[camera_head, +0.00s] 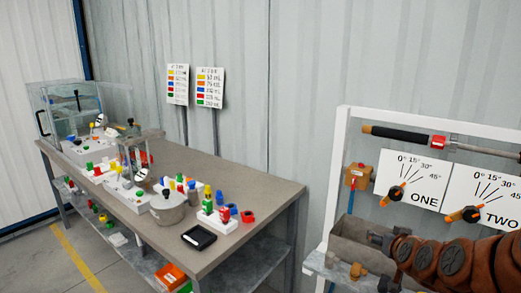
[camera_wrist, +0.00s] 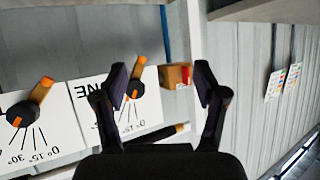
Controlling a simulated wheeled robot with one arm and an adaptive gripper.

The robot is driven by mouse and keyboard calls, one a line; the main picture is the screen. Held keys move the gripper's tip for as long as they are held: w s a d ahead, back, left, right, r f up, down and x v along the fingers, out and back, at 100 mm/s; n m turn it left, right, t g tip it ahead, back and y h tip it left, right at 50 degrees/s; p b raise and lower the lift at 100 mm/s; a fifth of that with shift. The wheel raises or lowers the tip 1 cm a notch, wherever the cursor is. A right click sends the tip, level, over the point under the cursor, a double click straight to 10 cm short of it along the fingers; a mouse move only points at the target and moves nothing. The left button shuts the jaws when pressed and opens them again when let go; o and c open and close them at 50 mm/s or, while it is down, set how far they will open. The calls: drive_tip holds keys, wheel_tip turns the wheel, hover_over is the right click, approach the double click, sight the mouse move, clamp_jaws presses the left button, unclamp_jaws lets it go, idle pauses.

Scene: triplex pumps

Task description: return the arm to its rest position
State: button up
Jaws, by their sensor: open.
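My gripper (camera_wrist: 160,88) shows in the wrist view with its two dark fingers spread apart and nothing between them. Behind the fingers, the wrist view shows an orange-handled dial (camera_wrist: 134,90) on a white panel and a brass-coloured block (camera_wrist: 176,76). That view is turned, so the lettering appears upside down. In the head view, my brown arm is at the lower right in front of the white-framed stand. The gripper itself is not clearly seen in the head view.
The white-framed stand (camera_head: 341,165) carries dial panels ONE (camera_head: 411,181) and TWO (camera_head: 484,196), a long-handled bar (camera_head: 400,134) and a grey trough (camera_head: 357,243). A workbench (camera_head: 262,196) on the left holds coloured pieces, a metal pot (camera_head: 168,208) and a black tray (camera_head: 199,237).

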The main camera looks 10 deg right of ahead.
drive_tip(key=s+a+f+n+g+y+p, duration=0.1)
drive_tip(key=s+a+g, duration=0.1)
drive_tip(key=s+a, duration=0.3)
drive_tip(key=s+a+f+n+g+y, duration=0.1)
drive_tip(key=s+a+g+y, duration=0.1)
drive_tip(key=a, duration=0.6)
drive_tip(key=s+a+f+n+g+y+p, duration=0.1)
drive_tip(key=s+a+n+g, duration=0.1)
drive_tip(key=s+a, duration=0.3)
drive_tip(key=s+a+r+g+p, duration=0.1)
drive_tip(key=s+a+r+g, duration=0.1)
drive_tip(key=s, duration=0.8)
drive_tip(key=s+a+r+g+p, duration=0.1)
drive_tip(key=s+a+g, duration=0.4)
drive_tip(key=s, duration=0.5)
drive_tip(key=shift+s+a+r+n+g, duration=0.3)
drive_tip(key=shift+s+r+g, duration=0.05)
drive_tip(key=shift+r+g, duration=0.05)
